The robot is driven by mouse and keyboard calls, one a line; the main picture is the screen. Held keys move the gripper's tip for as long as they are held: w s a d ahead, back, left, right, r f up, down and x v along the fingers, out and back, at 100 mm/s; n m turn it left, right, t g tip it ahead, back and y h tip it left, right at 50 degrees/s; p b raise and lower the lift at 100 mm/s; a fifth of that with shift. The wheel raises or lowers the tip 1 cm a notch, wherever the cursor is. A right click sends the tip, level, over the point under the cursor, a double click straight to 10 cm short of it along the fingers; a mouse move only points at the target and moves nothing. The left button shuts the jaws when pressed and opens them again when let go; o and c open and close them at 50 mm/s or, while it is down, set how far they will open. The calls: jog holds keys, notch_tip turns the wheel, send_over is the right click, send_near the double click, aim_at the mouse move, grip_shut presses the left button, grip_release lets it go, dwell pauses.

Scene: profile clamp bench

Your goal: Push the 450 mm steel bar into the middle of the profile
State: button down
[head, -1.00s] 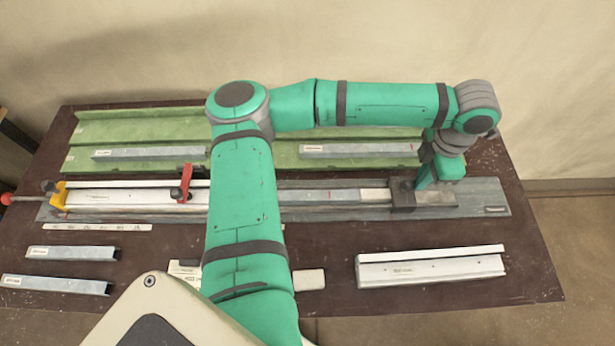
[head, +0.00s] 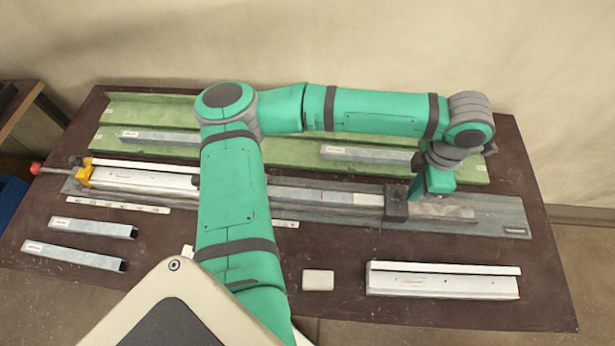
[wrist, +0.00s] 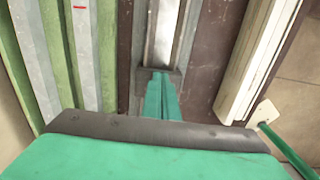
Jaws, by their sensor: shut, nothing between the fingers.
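The white profile (head: 140,178) lies along the grey base board (head: 490,228), partly hidden behind my arm. My gripper (head: 418,195) is low over the board just right of the dark block. In the wrist view, my shut, empty fingers (wrist: 160,85) reach to the dark block (wrist: 143,80); contact is not certain. The bar's left end is hidden.
A yellow clamp end (head: 82,173) with a red knob stands at the board's left. More bars (head: 365,154) lie on the green rack (head: 470,170) and at front left (head: 95,228). A white profile (head: 440,281) and small white block (head: 318,280) lie in front.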

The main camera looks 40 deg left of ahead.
send_over(374, 199)
jog(key=shift+s+a, duration=0.9)
jog(key=shift+a, duration=0.35)
jog(key=shift+s+a, duration=0.9)
jog(key=shift+a, duration=0.3)
jog(key=shift+s+a, duration=0.8)
jog(key=shift+a, duration=0.4)
jog(key=shift+s+a, duration=0.75)
jog(key=shift+a, duration=0.4)
jog(key=shift+s+a, duration=0.8)
jog(key=shift+a, duration=0.4)
jog(key=shift+s+a, duration=0.2)
jog(key=shift+a, duration=0.45)
jog(key=shift+s+a, duration=0.25)
jog(key=shift+s, duration=0.1)
jog(key=shift+d, duration=0.1)
